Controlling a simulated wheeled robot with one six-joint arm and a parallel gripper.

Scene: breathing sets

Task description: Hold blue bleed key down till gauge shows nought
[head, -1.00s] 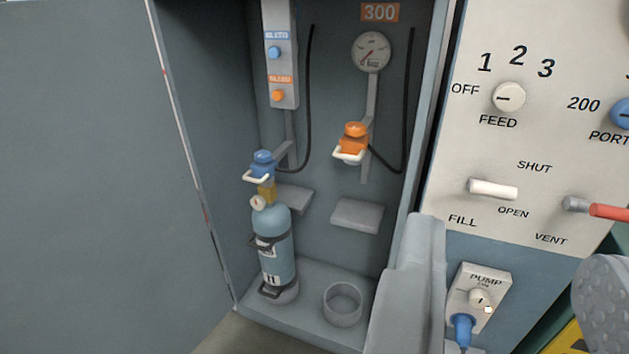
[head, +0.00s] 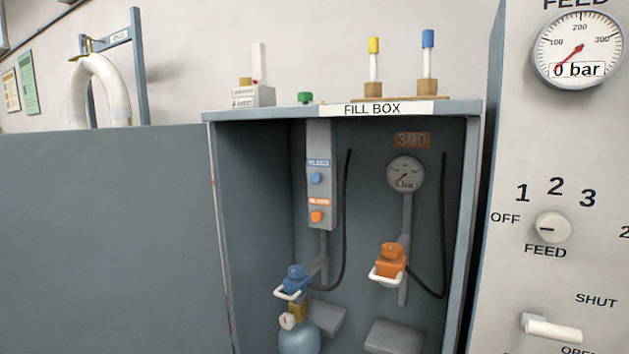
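The blue bleed key (head: 316,179) is a small blue button on a pale grey panel (head: 320,135) inside the fill box (head: 262,114). An orange key (head: 317,217) sits below it. The round fill box gauge (head: 405,173) hangs at the right under an orange 300 sign; its small label appears to read 0 bar and its needle points lower left. A blue connector with a white handle (head: 294,281) sits at the top of a light blue cylinder (head: 299,338), whose lower part is cut off. My gripper is not in view, and nothing visibly touches the blue key.
An orange connector (head: 391,260) with a white handle hangs at the right in the box. The control panel (head: 530,150) stands at the right, with a FEED gauge (head: 578,48) reading 0 bar. A grey door or panel (head: 100,230) fills the left. Black hoses hang inside.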

